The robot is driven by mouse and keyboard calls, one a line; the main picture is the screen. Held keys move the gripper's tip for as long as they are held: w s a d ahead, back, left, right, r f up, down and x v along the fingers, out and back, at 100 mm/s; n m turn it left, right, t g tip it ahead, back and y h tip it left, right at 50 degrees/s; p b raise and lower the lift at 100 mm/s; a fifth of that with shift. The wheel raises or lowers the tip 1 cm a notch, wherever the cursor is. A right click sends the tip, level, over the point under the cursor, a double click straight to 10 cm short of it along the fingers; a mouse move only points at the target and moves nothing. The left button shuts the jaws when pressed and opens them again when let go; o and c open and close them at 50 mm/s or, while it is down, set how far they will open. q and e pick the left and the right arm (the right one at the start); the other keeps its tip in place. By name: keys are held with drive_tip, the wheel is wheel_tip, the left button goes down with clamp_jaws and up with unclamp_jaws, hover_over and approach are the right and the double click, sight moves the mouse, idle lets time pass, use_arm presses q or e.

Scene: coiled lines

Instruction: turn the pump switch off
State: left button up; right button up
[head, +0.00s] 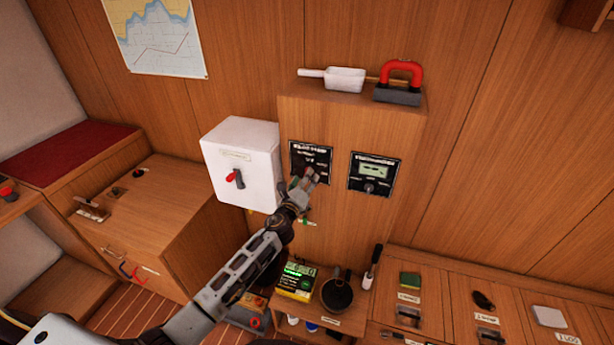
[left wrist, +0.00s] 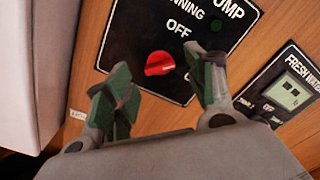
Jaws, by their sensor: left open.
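The pump switch panel (head: 311,155) is a black plate on the wooden cabinet front, partly hidden by my left gripper in the head view. In the left wrist view the panel (left wrist: 182,12) carries the words OFF and PUMP in white. Its switch is a red knob (left wrist: 160,63), with OFF printed above it and slightly right. The knob's grip lies roughly sideways in the picture; its exact setting is hard to tell. My left gripper (head: 306,179) is open in front of the panel. Its fingers appear on either side of the knob, apparently not touching it. My right gripper is out of view.
A fresh water panel (head: 375,174) with a small display sits right of the pump panel. A white box (head: 240,150) with a red lever juts out to the left. A scoop (head: 345,79) and a red-handled tool (head: 402,75) lie on the cabinet top.

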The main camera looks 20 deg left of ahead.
use_arm(q)
drive_tip(key=w, duration=0.2)
drive_tip(key=shift+w, duration=0.35)
drive_tip(key=shift+c, duration=1)
drive_tip(key=c, duration=0.8)
